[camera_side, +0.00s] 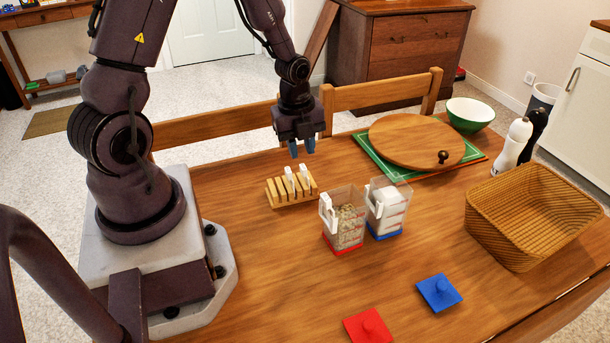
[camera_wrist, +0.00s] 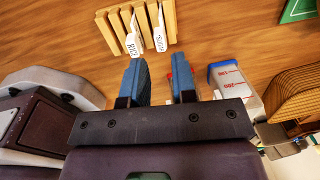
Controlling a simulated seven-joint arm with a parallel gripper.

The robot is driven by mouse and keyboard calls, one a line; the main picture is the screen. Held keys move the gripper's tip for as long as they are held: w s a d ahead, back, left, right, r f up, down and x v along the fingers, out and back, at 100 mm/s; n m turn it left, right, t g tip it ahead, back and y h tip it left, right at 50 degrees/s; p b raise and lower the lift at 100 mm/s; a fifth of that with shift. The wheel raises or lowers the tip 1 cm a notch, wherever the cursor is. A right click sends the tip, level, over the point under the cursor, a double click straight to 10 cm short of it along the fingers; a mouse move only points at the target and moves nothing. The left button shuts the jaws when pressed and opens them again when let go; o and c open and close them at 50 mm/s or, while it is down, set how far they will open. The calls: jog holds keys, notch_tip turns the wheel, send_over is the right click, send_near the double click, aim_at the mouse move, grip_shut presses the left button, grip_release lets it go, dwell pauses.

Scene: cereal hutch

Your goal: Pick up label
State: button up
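Two white labels stand upright in a slotted wooden rack; in the side view one label (camera_side: 290,178) is on the left and the other label (camera_side: 304,175) on the right. They also show in the wrist view, as a left label (camera_wrist: 132,42) and a right label (camera_wrist: 159,32), both with dark writing. The wooden rack (camera_side: 283,195) stands on the table beside my base. My gripper (camera_side: 302,148) hangs above and behind the rack, fingers pointing down. Its two blue fingers are apart with nothing between them, as the wrist view also shows.
Right of the rack stand a clear container with a red base (camera_side: 345,232) and one with a blue base (camera_side: 384,213). A red lid (camera_side: 368,326) and a blue lid (camera_side: 439,292) lie in front. A wicker basket (camera_side: 500,237) is at right, a round wooden board (camera_side: 416,140) behind.

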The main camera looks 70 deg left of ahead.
aim_at(303, 167)
jog(key=shift+w+d+f, duration=0.1)
jog(key=shift+w+f, duration=0.05)
jog(key=shift+f, duration=1.4)
jog(key=shift+w+f, duration=0.1)
jog(key=shift+f, duration=1.4)
grip_shut()
